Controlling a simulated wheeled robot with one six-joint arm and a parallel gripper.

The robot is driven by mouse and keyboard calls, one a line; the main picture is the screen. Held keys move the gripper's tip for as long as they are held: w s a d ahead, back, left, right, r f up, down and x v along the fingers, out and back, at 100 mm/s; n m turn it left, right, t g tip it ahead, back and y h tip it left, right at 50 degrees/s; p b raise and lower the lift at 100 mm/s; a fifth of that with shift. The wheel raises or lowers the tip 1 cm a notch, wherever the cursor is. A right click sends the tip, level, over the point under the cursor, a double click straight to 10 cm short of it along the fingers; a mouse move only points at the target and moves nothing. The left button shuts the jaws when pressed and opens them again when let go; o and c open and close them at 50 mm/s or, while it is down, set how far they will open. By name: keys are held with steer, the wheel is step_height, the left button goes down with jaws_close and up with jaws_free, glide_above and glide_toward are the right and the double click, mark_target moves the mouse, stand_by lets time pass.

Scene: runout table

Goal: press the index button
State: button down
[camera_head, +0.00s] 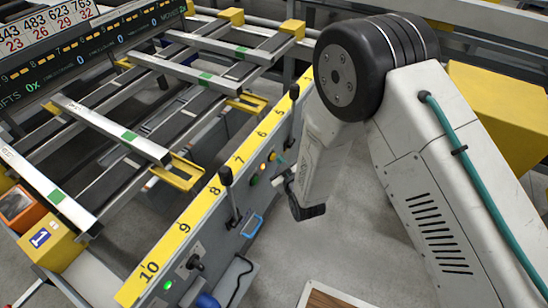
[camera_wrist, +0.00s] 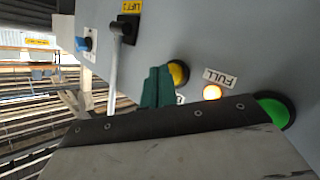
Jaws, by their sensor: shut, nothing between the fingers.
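My gripper (camera_wrist: 157,80) shows as teal fingers, pressed together and empty, in the wrist view. It is in front of the grey control panel (camera_wrist: 225,35). A yellow button (camera_wrist: 180,71) is right beside the fingers and partly covered by them; I cannot tell whether they touch. A green button (camera_wrist: 273,111) is farther right, partly behind my wrist. A small lit lamp (camera_wrist: 212,92) lies between, under a label reading FULL (camera_wrist: 219,78). Another label is mostly hidden behind the fingers. No index label is readable. In the head view my arm largely hides the gripper.
A lever (camera_wrist: 113,60) with a LIFT label and a blue knob (camera_wrist: 84,44) are left of the fingers. In the head view, a tall lever (camera_head: 229,195) and a black joystick (camera_head: 195,262) stand along the panel. Open floor lies right of the panel.

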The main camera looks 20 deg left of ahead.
steer(key=shift+a, duration=0.55)
stand_by(0.4)
steer(key=shift+d, duration=1.1)
steer(key=shift+s+d, duration=0.15)
steer(key=shift+d, duration=1.05)
steer(key=shift+s+d, duration=0.1)
steer(key=shift+d, duration=1.05)
